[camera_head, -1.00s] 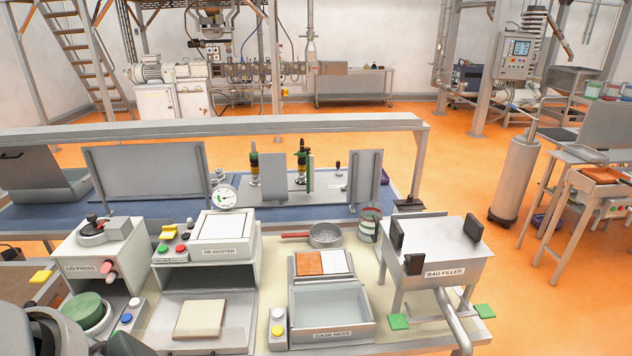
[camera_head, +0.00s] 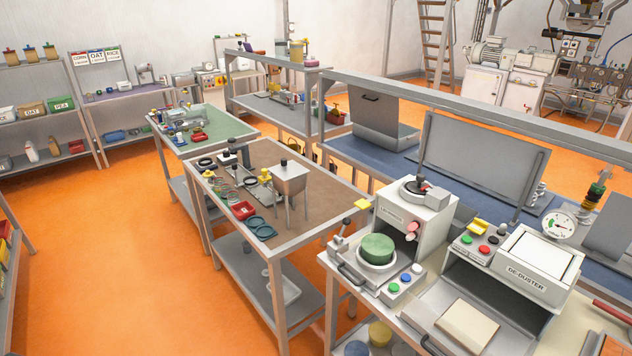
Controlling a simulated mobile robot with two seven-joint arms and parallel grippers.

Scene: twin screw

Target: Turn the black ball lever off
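A small lever with a black ball end (camera_head: 346,222) stands at the left side of the lid press (camera_head: 412,222), beside the round pot with a green top (camera_head: 378,248). It leans slightly; I cannot tell whether that is its on or off position. Another dark knob (camera_head: 283,162) tops the steel hopper on the brown table, and a dark knob also sits on top of the lid press. I cannot tell which of these the task means. Neither of my grippers is in view.
The de-duster (camera_head: 525,275) stands right of the lid press. A brown-topped table (camera_head: 315,212) with a steel hopper (camera_head: 290,180) and small parts is at centre. Shelves with bins stand far left. Orange floor (camera_head: 110,240) is clear at left.

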